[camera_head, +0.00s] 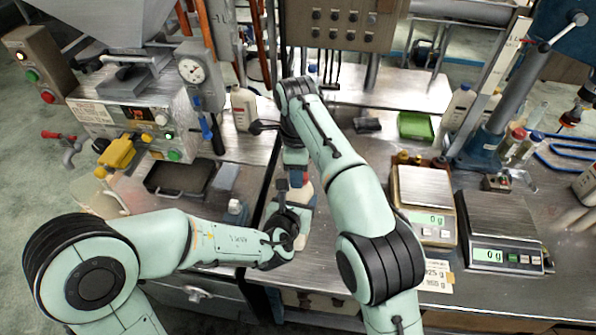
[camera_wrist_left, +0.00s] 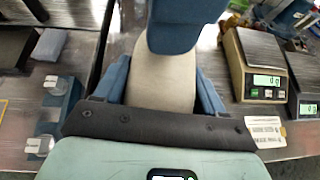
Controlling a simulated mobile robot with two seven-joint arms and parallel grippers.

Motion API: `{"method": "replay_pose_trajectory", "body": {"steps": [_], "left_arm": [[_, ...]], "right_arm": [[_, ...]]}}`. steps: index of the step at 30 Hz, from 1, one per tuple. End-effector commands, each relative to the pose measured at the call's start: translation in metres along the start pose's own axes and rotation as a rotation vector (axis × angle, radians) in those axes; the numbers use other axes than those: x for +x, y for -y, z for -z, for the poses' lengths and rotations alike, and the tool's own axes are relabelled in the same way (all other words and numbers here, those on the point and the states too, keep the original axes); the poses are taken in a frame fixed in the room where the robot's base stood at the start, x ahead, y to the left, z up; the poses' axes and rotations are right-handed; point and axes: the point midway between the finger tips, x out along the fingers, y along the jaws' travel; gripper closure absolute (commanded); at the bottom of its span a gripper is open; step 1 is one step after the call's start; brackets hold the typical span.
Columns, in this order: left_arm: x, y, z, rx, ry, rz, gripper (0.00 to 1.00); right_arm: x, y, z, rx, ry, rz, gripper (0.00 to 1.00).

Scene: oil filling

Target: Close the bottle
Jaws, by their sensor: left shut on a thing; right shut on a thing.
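A pale beige-white bottle (camera_head: 306,191) stands at the middle front of the bench, mostly hidden by my arms in the head view. My left gripper (camera_head: 298,208) is shut on its body from the front. In the left wrist view the blue fingers lie on both sides of the bottle (camera_wrist_left: 162,88). My right gripper (camera_head: 297,168) points down over the bottle's top and is shut on a small red cap (camera_head: 299,178). In the left wrist view a blue part of the right gripper (camera_wrist_left: 185,25) covers the bottle's top, so I cannot tell whether the cap is seated.
Two scales (camera_head: 425,205) (camera_head: 500,232) stand to the right. A filling machine (camera_head: 140,115) with a dark tray (camera_head: 180,178) is at the left. A green tray (camera_head: 415,126) and another white bottle (camera_head: 243,105) are farther back. A bench gap runs left of the held bottle.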

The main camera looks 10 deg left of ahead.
Motion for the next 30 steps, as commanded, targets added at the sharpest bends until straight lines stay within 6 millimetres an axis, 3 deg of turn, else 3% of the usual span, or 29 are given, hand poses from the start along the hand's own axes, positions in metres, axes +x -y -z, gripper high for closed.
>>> {"method": "replay_pose_trajectory", "body": {"steps": [9,13,18,26,27,29,30], "left_arm": [[-0.0003,0.0006,-0.0008,0.001,0.002,0.001,1.0],[-0.0003,0.0006,-0.0008,0.001,0.002,0.001,1.0],[-0.0003,0.0006,-0.0008,0.001,0.002,0.001,1.0],[-0.0003,0.0005,-0.0007,0.001,0.002,0.001,1.0],[-0.0003,0.0005,-0.0007,0.001,0.002,0.001,1.0],[-0.0003,0.0005,-0.0007,0.001,0.002,0.001,1.0],[-0.0003,0.0005,-0.0008,0.001,0.002,0.001,1.0]], "right_arm": [[-0.0003,0.0063,0.0025,0.747,0.001,0.005,0.91],[0.0003,0.0073,0.0038,0.986,0.0,0.005,0.91],[-0.0001,0.008,0.0051,1.129,0.002,0.004,0.91],[-0.0002,0.0081,0.0053,1.138,0.003,0.004,0.91],[-0.0002,0.0081,0.0053,1.137,0.003,0.004,0.6],[-0.0002,0.0081,0.0053,1.137,0.003,0.004,0.41],[-0.0001,0.008,0.0053,1.136,0.003,0.003,0.38]]}}
